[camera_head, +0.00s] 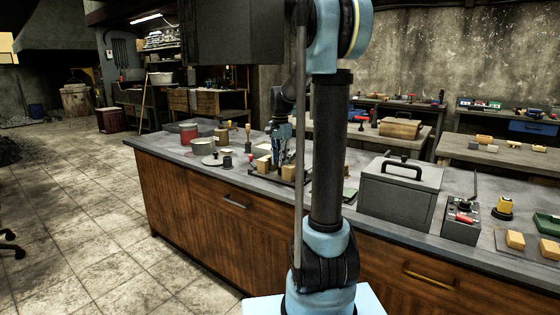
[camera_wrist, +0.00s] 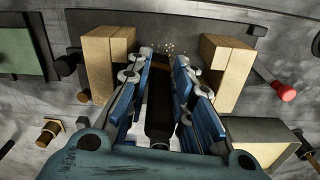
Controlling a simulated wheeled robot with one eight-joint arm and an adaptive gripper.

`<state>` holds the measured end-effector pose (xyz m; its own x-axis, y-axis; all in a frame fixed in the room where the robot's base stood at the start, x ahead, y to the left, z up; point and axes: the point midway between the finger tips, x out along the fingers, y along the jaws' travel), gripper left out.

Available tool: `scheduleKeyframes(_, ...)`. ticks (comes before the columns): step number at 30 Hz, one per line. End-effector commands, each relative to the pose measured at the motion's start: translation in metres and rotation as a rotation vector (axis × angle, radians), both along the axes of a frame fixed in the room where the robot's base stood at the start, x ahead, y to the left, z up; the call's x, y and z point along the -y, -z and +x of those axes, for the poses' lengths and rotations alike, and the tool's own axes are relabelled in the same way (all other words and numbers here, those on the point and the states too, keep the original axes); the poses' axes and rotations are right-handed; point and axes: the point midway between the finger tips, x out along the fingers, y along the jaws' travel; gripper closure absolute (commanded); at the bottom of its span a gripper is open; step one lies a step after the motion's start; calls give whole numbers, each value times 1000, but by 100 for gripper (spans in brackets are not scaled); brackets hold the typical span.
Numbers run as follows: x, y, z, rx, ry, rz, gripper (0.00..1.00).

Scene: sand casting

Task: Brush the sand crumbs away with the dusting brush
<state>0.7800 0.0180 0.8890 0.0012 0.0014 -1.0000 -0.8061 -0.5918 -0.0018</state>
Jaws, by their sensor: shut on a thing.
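My gripper (camera_wrist: 163,64) is shut on a dark, long thing, which looks like the dusting brush (camera_wrist: 160,112), between its blue fingers in the wrist view. The fingers and wrist hide part of it, and I cannot make out its bristle end clearly. A small cluster of pale sand crumbs (camera_wrist: 166,47) lies just beyond the fingertips, between two wooden blocks (camera_wrist: 108,60) (camera_wrist: 226,70). In the head view my gripper (camera_head: 279,150) points down over the workbench beside the blocks. The crumbs are too small to make out there.
The grey workbench top (camera_head: 340,197) carries a lidded grey box (camera_head: 400,188) to the right. A red-knobbed tool (camera_wrist: 286,92) lies right of the blocks in the wrist view, and a green piece (camera_wrist: 22,50) lies left.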

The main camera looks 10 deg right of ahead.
Motion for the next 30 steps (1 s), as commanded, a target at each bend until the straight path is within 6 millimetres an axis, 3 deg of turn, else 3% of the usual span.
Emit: scheduleKeyframes(30,-14,1,-14,0,0,0,100)
